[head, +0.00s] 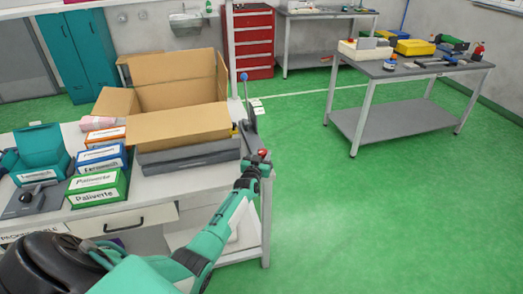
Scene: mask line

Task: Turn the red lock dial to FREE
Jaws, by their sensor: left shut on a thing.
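The red lock dial (263,152) is small and sits at the right end of the workbench, at the foot of a grey upright lever (251,122) with a blue knob. My left arm reaches up from the bottom left. My left gripper (260,160) is at the dial and shut on it. The fingers are small and dark, and the wrist partly hides the contact. The dial's pointer and any FREE mark are too small to read. My right gripper is not in view.
Labelled cartons (95,190) and a teal box (38,160) stand further left. Green floor (350,220) is clear to the right, before a grey table (410,68).

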